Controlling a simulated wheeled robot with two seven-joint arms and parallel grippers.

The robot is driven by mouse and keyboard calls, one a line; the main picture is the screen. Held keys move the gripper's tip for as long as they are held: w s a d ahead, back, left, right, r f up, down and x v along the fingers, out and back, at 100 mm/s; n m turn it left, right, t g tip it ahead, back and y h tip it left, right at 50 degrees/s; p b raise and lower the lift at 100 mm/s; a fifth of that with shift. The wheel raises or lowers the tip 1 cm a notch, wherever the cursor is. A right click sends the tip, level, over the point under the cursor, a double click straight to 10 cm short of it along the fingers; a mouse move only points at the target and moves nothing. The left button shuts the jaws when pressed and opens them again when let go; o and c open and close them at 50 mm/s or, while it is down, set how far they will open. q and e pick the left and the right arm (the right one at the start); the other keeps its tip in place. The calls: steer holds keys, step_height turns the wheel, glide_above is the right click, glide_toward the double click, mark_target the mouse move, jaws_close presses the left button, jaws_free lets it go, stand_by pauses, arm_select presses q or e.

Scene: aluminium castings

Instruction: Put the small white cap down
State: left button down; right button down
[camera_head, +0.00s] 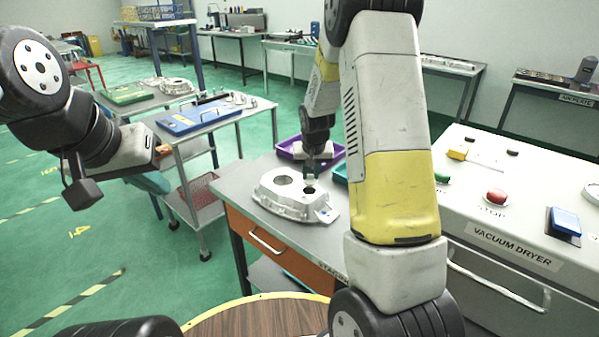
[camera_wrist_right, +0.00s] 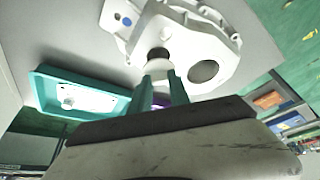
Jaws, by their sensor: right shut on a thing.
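The small white cap (camera_wrist_right: 159,66) shows between the fingertips of my right gripper (camera_wrist_right: 161,80) in the right wrist view. The gripper is shut on it, right by a dark round hole of the aluminium casting (camera_wrist_right: 200,30). Whether the cap touches the casting cannot be told. In the head view my right gripper (camera_head: 311,178) points down over the right part of the casting (camera_head: 272,202), which lies on the grey bench top; the cap is too small to make out there. My left gripper (camera_head: 161,151) is at the left, away from the bench; its jaw state is unclear.
A purple tray (camera_head: 284,150) stands behind the casting. A teal tray (camera_wrist_right: 42,92) with a pale part in it lies beside the casting. The vacuum dryer (camera_head: 480,212) stands close on the right. A trolley with a blue lid (camera_head: 200,117) is at the left.

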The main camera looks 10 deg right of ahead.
mark_target(310, 180)
steer(key=shift+w+f, duration=0.25)
steer(key=shift+w, duration=0.1)
steer(key=shift+s+f, duration=0.1)
steer(key=shift+f, duration=1.45)
steer(key=shift+f, duration=0.15)
steer(key=shift+f, duration=0.15)
steer(key=c, duration=1.2)
jaws_free()
steer(key=shift+c, duration=0.2)
